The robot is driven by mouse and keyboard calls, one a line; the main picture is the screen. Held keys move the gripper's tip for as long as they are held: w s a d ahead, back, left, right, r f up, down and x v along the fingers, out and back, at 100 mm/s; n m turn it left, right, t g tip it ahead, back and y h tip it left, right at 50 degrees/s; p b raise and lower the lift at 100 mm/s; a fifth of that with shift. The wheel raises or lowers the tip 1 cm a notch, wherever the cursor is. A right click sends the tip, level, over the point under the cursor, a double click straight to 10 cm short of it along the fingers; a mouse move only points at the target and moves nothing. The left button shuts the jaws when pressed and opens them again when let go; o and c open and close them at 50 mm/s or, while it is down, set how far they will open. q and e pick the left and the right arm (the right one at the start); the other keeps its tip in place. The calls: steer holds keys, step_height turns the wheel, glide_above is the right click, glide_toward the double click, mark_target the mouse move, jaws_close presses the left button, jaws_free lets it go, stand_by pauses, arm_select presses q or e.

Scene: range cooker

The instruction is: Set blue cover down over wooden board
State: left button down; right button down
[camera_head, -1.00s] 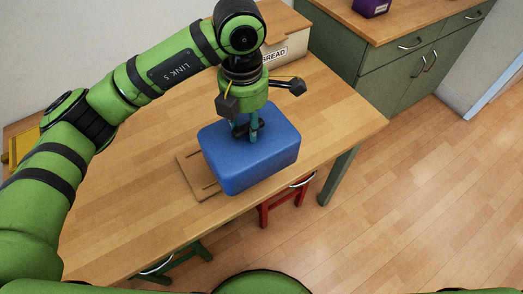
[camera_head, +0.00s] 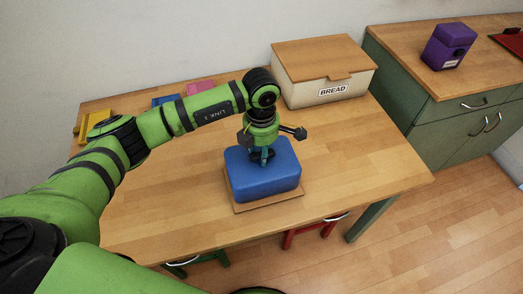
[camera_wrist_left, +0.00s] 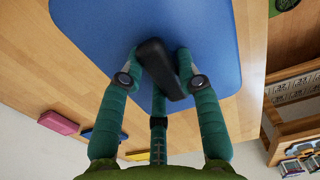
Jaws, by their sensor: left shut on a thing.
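The blue cover (camera_head: 263,182) is a rounded box shape over the wooden board (camera_head: 268,206). A strip of the board shows along the cover's front edge; the rest is hidden. The cover looks level and roughly lined up with the board. I cannot tell whether it rests on the board or hangs just above it. My left gripper (camera_head: 262,156) is on top of the cover. In the left wrist view its teal fingers (camera_wrist_left: 158,75) are shut on the cover's black handle (camera_wrist_left: 160,68). My right gripper is not in view.
A bread box (camera_head: 322,75) stands behind the cover at the back right of the table. Pink (camera_head: 201,88), blue (camera_head: 166,100) and yellow (camera_head: 97,122) things lie at the back left. A purple object (camera_head: 449,47) is on the green cabinet. The table's front left is clear.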

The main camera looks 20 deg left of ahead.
arm_select(q)
steer(key=shift+f, duration=0.65)
steer(key=shift+f, duration=0.1)
steer(key=shift+f, duration=0.15)
steer(key=c, duration=0.9)
jaws_free()
steer(key=shift+o, duration=0.2)
